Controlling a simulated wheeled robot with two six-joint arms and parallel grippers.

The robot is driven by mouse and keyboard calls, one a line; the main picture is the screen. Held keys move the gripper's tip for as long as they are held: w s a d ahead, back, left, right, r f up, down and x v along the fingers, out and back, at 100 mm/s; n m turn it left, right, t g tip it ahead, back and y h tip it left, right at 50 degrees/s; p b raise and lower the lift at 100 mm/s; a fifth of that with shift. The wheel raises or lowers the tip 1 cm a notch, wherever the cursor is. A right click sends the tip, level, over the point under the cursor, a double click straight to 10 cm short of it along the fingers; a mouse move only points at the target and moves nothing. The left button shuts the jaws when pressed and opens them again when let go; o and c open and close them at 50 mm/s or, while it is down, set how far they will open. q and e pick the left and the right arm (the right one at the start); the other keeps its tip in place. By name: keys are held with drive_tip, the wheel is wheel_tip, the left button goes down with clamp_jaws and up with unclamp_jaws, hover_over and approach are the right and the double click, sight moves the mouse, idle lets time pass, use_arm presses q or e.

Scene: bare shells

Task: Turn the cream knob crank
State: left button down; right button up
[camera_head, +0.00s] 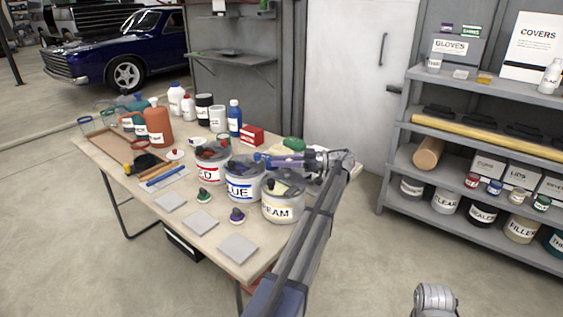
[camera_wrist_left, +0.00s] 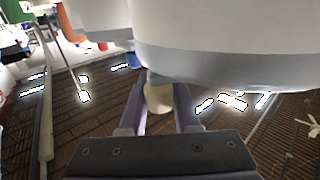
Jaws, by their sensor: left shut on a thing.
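The cream can (camera_head: 279,213) stands near the right edge of the table, with a grey lid and a dark fitting on top. The blue can (camera_head: 242,190) and red can (camera_head: 209,173) stand to its left. My left gripper (camera_head: 262,158) reaches in from the right above the blue and cream cans, pointing left. In the left wrist view, its two purple fingers are closed on a small cream knob (camera_wrist_left: 158,97). The knob cannot be made out in the head view.
The table (camera_head: 192,235) also holds grey square plates, small knobbed pieces, bottles and a red box (camera_head: 252,135). A grey shelf (camera_head: 480,150) with tins stands at the right. In the wrist view, large pale rounded surfaces (camera_wrist_left: 230,40) are close above the fingers.

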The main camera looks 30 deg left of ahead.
idle(0.4)
use_arm(q)
drive_tip(key=c, duration=0.6)
unclamp_jaws()
